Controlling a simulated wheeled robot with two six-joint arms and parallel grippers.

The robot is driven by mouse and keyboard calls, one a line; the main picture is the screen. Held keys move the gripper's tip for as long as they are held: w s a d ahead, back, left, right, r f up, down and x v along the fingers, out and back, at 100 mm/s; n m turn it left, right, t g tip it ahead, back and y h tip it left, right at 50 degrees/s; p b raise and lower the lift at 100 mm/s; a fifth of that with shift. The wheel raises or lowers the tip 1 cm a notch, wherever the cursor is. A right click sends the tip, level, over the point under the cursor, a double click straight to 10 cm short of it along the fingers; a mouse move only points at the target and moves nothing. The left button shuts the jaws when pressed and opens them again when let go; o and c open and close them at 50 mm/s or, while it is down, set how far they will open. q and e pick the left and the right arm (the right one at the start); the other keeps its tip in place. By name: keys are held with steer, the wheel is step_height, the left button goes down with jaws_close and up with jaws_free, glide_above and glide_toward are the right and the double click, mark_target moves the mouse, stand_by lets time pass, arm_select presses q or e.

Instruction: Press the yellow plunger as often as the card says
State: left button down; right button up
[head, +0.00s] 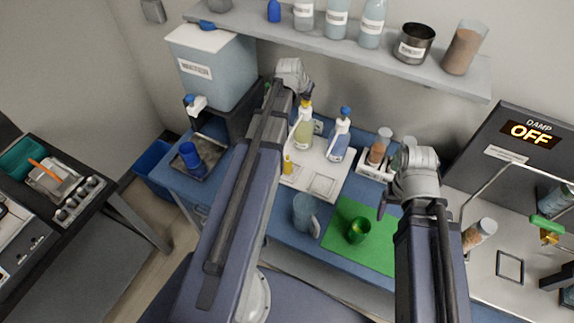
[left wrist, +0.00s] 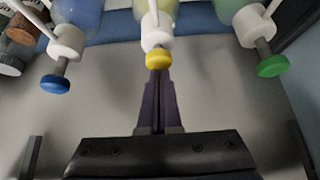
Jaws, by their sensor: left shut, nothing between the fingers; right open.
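The yellow plunger (left wrist: 158,58) tops the middle pump bottle in the left wrist view. It also shows in the head view (head: 305,100), on a bottle of yellowish liquid (head: 302,134). My left gripper (left wrist: 158,76) is shut and empty, its fingertips right by the yellow plunger; I cannot tell if they touch. In the head view my left arm hides that gripper. A blue plunger (left wrist: 55,84) and a green plunger (left wrist: 271,66) flank the yellow one. White cards (head: 323,185) lie on the pale board; their writing is unreadable. My right gripper (head: 383,203) is open, partly hidden by its wrist.
A green mat (head: 343,241) with a green cup (head: 358,230) and a blue-grey mug (head: 305,214) are in front of the board (head: 335,172). A dispenser (head: 211,72) stands left, above a blue cup (head: 189,154). A shelf (head: 270,32) overhangs the back.

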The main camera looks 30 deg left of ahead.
arm_select(q)
steer(key=shift+r, duration=0.1)
steer(key=shift+r+p, duration=1.7)
steer(key=shift+p, duration=0.15)
steer(key=shift+f, duration=0.2)
steer(key=shift+f+b, duration=1.7)
steer(key=shift+b, duration=0.25)
steer(key=shift+r, duration=0.1)
steer(key=shift+r+p, duration=1.8)
steer(key=shift+p, duration=0.1)
